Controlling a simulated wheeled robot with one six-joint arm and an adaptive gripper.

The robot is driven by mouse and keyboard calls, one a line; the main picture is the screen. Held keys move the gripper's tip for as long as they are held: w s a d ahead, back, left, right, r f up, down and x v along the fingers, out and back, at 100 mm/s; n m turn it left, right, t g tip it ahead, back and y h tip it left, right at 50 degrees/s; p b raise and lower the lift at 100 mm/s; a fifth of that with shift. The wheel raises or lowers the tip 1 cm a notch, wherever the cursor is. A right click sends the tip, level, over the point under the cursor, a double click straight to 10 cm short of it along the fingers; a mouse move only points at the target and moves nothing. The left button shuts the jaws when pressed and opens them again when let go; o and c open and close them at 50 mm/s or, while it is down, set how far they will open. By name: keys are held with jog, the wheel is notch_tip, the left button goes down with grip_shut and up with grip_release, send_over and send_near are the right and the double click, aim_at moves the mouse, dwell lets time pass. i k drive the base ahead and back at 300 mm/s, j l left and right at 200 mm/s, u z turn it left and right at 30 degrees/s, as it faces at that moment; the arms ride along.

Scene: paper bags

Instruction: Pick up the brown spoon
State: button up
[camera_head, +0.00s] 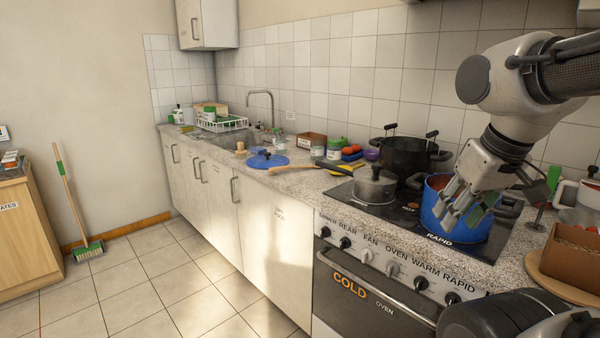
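A long brown wooden utensil (297,168), which looks like the brown spoon, lies on the counter left of the stove. Its right end is close to a yellow and black item, and I cannot tell whether they touch. My gripper (464,214) points down over the blue pot (432,217) on the stove's front right. Its fingers look spread apart, with nothing visible between them. They hide part of the pot's opening and its contents. My gripper is well to the right of the wooden utensil.
A lidded grey pot (375,186) and a tall black pot (404,157) stand on the stove between my gripper and the utensil. A blue lid (267,160) lies left of the utensil. A brown box (572,258) sits at the right. The tiled floor (160,290) is mostly clear.

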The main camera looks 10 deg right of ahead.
aim_at(280, 168)
jog(key=i+j+z, duration=0.1)
jog(key=i+j, duration=0.15)
jog(key=i+j+z, duration=0.1)
jog(key=i+j, duration=0.2)
jog(key=j, duration=0.15)
jog(key=i+j+z, duration=0.1)
jog(key=i+j, duration=0.15)
jog(key=i+j+z, duration=0.1)
jog(key=j, duration=0.4)
jog(key=i+j+z, duration=0.1)
jog(key=i+j, duration=0.4)
jog(key=i+j+z, duration=0.15)
jog(key=i+j, duration=0.3)
jog(key=i+j+z, duration=0.1)
jog(key=i+j, duration=0.35)
jog(key=j, duration=0.15)
